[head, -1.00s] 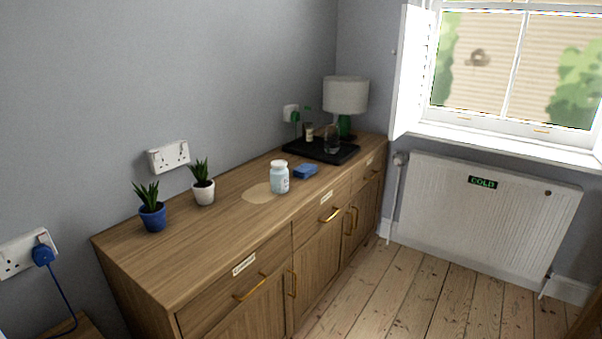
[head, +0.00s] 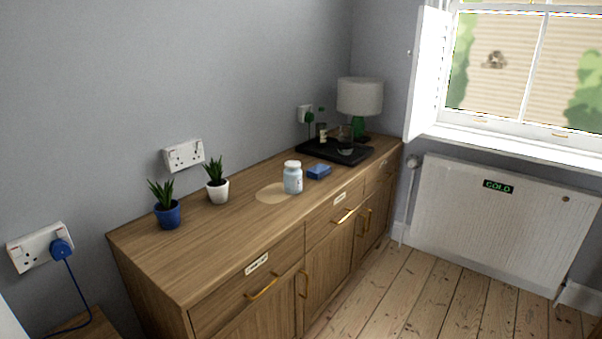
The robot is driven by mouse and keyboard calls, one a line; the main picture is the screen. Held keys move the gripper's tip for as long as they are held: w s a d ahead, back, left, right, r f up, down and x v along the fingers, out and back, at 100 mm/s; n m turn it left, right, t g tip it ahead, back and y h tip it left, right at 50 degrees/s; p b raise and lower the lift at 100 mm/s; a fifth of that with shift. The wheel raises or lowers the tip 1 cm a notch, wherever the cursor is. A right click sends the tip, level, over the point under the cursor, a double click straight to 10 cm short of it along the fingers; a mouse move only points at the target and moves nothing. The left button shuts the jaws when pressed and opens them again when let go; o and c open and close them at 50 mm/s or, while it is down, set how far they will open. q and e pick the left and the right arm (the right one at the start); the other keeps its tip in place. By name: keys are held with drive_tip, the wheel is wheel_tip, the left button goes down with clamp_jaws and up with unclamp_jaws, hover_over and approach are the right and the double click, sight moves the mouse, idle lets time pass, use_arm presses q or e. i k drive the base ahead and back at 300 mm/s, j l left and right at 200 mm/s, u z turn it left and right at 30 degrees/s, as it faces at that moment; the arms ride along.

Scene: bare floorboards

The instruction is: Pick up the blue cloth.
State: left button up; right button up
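The blue cloth (head: 318,172) is a small folded blue pad lying flat on the wooden sideboard top (head: 220,230). It lies just right of a white-capped jar (head: 293,178) and in front of the black tray (head: 318,151). A small gap seems to part it from the jar. Neither of my grippers is in the head view.
A blue-potted plant (head: 167,213) and a white-potted plant (head: 217,190) stand at the sideboard's left. The tray holds a clear glass object, whose pose is unclear. A lamp (head: 359,100) stands behind. Floorboards (head: 425,295) in front are clear.

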sight(317, 172)
drive_tip(key=u, duration=0.35)
drive_tip(key=i+l+u, duration=0.1)
drive_tip(key=u, duration=0.25)
drive_tip(key=l+u, duration=0.15)
drive_tip(key=u, duration=0.2)
drive_tip(key=i+l+u, duration=0.1)
drive_tip(key=l+u, duration=0.45)
drive_tip(key=l, duration=0.15)
drive_tip(key=l+u, duration=0.25)
drive_tip(key=l, duration=0.55)
drive_tip(key=l+u, duration=0.25)
drive_tip(key=l, duration=1.05)
drive_tip(key=k+l, duration=0.15)
drive_tip(key=l, duration=0.9)
drive_tip(key=k+u, duration=0.05)
